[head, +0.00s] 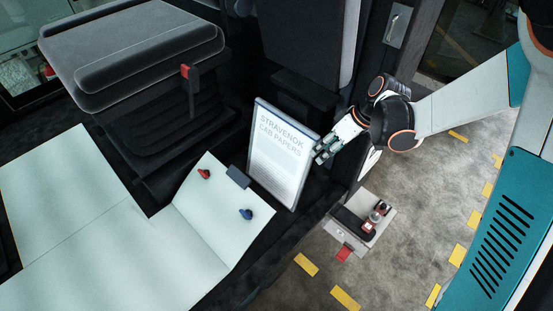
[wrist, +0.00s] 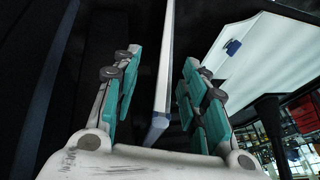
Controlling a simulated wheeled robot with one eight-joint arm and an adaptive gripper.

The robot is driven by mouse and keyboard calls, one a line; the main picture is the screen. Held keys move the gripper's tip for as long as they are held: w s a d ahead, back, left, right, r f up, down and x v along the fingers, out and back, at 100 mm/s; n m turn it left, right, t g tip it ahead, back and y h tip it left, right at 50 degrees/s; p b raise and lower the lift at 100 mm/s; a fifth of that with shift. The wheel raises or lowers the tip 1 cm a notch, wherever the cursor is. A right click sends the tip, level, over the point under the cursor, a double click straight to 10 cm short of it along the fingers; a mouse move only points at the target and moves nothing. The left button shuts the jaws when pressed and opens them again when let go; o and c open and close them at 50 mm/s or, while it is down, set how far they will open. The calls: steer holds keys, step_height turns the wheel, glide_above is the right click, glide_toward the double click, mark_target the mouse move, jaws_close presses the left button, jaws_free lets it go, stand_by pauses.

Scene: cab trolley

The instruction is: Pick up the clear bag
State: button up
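The clear bag (head: 283,153) stands upright, leaning slightly, with a white sheet inside that reads "STRAVENOK CAB PAPERS". It has a blue strip along its top edge. In the wrist view the bag (wrist: 163,72) shows edge-on as a thin pale strip. My gripper (head: 325,150) is at the bag's right edge in the head view. Its two teal-padded fingers are open, one on each side of the bag, with a visible gap on both sides. The bag's left part is clear of the fingers.
A white folded panel (head: 205,215) with a red knob (head: 204,174) and blue knobs (head: 246,214) lies left of the bag. A dark seat (head: 135,50) is behind at left. Grey floor with yellow marks (head: 306,265) is open at right.

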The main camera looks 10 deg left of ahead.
mark_target(310, 156)
steer(key=a+f, duration=0.1)
steer(key=a+f+b, duration=0.1)
steer(key=f, duration=0.1)
steer(key=a+f+b, duration=0.1)
steer(key=a, duration=0.1)
steer(key=shift+w+a+f, duration=0.1)
steer(key=shift+w+f, duration=0.15)
steer(key=shift+w, duration=0.05)
steer(key=shift+c, duration=0.2)
jaws_close()
